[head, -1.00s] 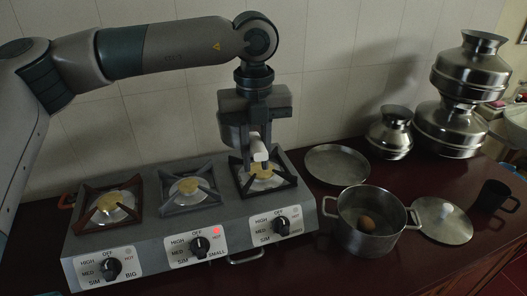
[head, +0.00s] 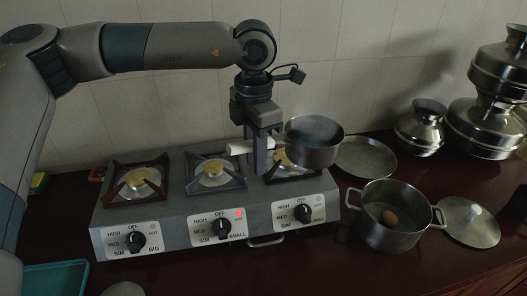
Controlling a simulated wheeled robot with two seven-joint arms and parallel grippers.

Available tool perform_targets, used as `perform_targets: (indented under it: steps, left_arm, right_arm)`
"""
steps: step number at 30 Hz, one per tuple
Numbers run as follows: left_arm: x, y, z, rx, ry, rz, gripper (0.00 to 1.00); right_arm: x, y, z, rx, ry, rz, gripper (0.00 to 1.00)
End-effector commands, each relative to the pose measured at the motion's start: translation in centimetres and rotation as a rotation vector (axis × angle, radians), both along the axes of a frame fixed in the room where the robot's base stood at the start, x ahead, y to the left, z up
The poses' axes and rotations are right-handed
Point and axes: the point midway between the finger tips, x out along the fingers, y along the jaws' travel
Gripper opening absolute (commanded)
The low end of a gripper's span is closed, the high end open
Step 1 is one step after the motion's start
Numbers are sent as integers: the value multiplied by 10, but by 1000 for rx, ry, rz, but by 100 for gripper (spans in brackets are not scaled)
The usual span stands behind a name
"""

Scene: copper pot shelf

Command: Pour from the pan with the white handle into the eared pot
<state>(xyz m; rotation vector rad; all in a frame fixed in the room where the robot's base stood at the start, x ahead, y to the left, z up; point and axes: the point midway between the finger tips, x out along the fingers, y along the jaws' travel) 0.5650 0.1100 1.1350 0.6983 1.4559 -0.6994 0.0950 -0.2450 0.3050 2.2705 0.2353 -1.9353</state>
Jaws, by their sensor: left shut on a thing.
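My left gripper (head: 262,150) is shut on the white handle (head: 240,147) of the grey metal pan (head: 314,150). The pan is held above the right rear of the stove, its bowl to the right of the gripper. It looks close to level; its contents cannot be made out. The eared pot (head: 385,236), silver with two side handles, stands on the counter right of the stove, lower and nearer than the pan. My right gripper is not in view.
The stove (head: 175,180) has several burners. A round metal plate (head: 366,158) lies behind the pot, and a lid (head: 468,222) lies to its right. Metal jars (head: 421,128) stand at the back right. A teal tray (head: 55,279) shows at lower left.

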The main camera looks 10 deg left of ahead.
Motion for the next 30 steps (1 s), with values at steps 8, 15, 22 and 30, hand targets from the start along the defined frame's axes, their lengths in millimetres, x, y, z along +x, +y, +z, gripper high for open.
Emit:
perform_targets:
  steps: [8,15,22,30]
  left_arm:
    - [-5,15,-10,-3,-3,-323,0]
    - [-10,29,-19,-2,-4,-608,0]
    - [-17,40,-29,-2,-2,-882,0]
    - [-25,54,-40,-2,-3,-1207,0]
  right_arm:
    - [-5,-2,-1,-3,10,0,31]
    - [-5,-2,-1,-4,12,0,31]
    - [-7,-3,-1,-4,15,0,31]
    - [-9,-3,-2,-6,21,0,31]
